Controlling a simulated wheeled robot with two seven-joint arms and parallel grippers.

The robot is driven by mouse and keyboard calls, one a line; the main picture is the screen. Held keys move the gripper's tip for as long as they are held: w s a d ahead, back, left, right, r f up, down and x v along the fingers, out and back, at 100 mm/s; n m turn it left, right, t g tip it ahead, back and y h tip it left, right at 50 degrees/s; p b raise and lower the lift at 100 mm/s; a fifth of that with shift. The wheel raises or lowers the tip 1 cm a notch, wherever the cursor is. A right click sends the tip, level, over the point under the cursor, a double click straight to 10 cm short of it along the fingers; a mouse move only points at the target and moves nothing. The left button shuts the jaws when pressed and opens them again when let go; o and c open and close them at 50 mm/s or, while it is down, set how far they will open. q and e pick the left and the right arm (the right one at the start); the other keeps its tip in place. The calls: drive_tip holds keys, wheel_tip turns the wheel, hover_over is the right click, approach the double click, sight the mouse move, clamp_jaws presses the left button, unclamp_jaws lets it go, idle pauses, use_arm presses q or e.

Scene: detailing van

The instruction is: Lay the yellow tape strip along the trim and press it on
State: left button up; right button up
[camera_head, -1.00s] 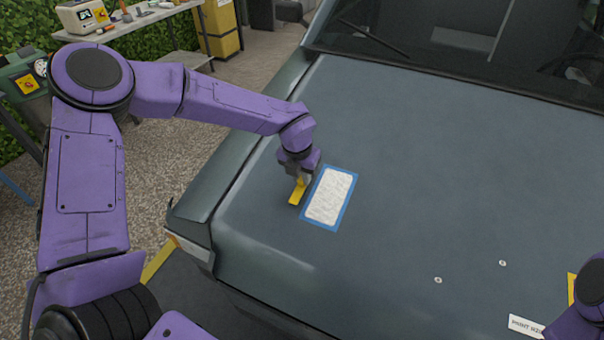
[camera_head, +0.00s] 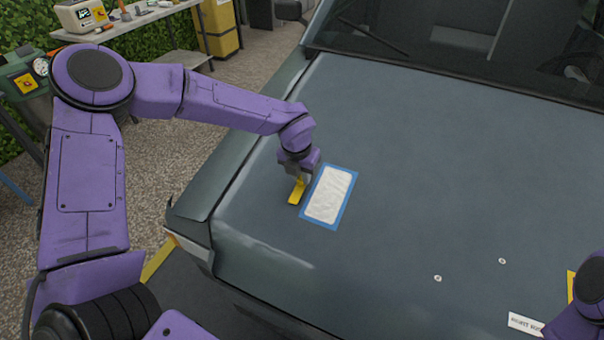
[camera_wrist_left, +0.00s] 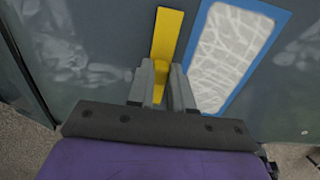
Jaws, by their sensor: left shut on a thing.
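The yellow tape strip (camera_head: 296,193) is held over the dark hood, just left of a white textured patch with a blue border (camera_head: 329,197). My left gripper (camera_head: 299,180) is shut on the strip. In the left wrist view the strip (camera_wrist_left: 167,35) sticks out straight beyond the fingertips (camera_wrist_left: 162,78), roughly along the patch's blue edge and apart from it. I cannot tell whether the strip touches the hood. Which part is the trim is not clear. Of my right arm only a purple link shows at the bottom right; its gripper is out of view.
The hood (camera_head: 440,170) is broad and mostly clear. Two small round studs (camera_head: 438,279) and a white label (camera_head: 525,323) lie toward the front right. A yellow piece (camera_head: 571,287) shows beside my right arm. A workbench (camera_head: 150,18) stands at the back left.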

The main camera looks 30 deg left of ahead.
use_arm(q)
drive_tip(key=shift+w+f, duration=0.1)
drive_tip(key=shift+f, duration=0.2)
idle(0.4)
idle(0.4)
drive_tip(key=o, duration=0.9)
drive_tip(key=p+v, duration=0.5)
drive_tip(key=v, duration=0.2)
drive_tip(key=shift+p, duration=0.35)
